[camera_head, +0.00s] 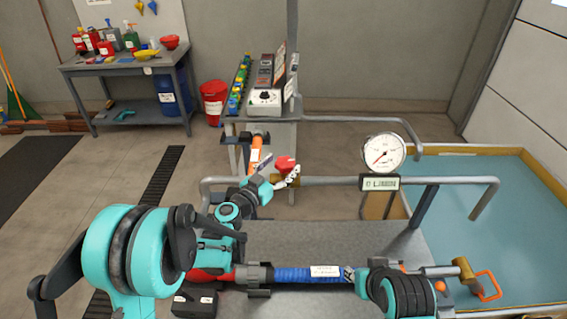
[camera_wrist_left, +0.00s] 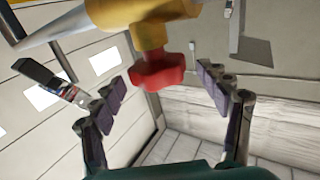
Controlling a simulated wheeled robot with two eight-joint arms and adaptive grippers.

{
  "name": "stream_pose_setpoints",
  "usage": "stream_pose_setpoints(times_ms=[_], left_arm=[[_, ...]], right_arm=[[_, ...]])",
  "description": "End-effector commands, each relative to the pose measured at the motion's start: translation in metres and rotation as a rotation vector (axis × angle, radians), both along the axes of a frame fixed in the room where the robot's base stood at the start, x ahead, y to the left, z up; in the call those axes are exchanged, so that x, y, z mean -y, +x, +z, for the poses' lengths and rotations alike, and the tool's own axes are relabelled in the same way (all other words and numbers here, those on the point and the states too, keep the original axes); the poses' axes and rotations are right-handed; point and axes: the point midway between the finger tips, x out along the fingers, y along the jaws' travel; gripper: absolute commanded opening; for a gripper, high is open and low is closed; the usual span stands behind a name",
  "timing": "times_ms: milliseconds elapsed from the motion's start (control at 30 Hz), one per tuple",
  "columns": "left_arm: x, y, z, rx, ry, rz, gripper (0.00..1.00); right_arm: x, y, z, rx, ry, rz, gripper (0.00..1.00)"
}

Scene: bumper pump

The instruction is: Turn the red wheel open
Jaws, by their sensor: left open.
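The red wheel (camera_head: 286,163) is a small lobed knob on a brass valve body, past the table's far edge at the left end of the grey pipe. In the left wrist view the red wheel (camera_wrist_left: 157,70) hangs from the yellow brass body (camera_wrist_left: 140,28), in front of and between the open fingers. My left gripper (camera_head: 276,172) is beside the wheel in the head view and partly hides the valve. In the wrist view my left gripper (camera_wrist_left: 163,92) is open and empty, its dark pads apart from the wheel on both sides.
A pressure gauge (camera_head: 385,152) stands on the pipe to the right. A grey table (camera_head: 320,240) carries a blue-wrapped hose (camera_head: 303,274). An orange-handled valve (camera_head: 487,286) is at lower right, by a teal-floored basin (camera_head: 510,220). Behind stands a control box (camera_head: 266,98).

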Motion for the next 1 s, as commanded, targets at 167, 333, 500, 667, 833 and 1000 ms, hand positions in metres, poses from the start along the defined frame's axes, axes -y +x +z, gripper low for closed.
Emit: stream_pose_setpoints(times_ms=[167,333,500,667,833,1000], left_arm=[[0.01,0.015,0.0,0.0,0.0,0.0,0.76],[0.011,0.018,0.0,0.0,0.0,0.001,0.76],[0.011,0.018,0.0,0.0,0.0,0.001,0.68],[0.011,0.017,0.0,0.0,0.0,0.001,0.26],[0.011,0.018,0.0,0.0,0.0,0.002,0.25],[0.012,0.017,0.0,0.0,0.0,0.024,0.25]], right_arm=[[0.0,0.0,-0.003,0.0,0.0,0.0,0.33],[0.0,0.0,-0.003,0.0,0.0,0.0,0.33],[0.0,0.0,-0.003,0.0,0.0,0.0,0.33],[0.0,0.0,-0.003,0.0,0.0,0.0,0.33],[0.0,0.0,-0.003,0.0,0.0,0.0,0.33],[0.0,0.0,-0.004,0.0,0.0,0.0,0.33]])
